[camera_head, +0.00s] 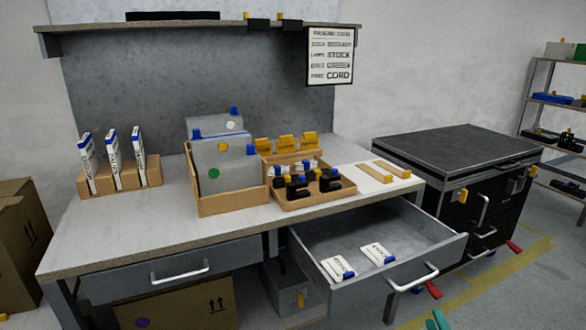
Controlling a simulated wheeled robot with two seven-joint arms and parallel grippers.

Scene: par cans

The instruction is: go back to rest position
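Only a small teal piece of what looks like my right gripper (437,320) shows, at the bottom edge right of centre. It is low, in front of the open drawer (345,235) and apart from it. The rest of it is cut off, and I cannot tell whether it is open or shut. My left gripper is not in view. Two white labelled cards (338,268) (377,254) lie in the drawer.
The workbench (115,225) holds a cardboard bin (232,201) with grey cases, a tray (313,197) of dark items and a block with upright booklets (126,178). The drawer juts forward. A black cabinet (455,150) stands right; a carton (25,240) stands left.

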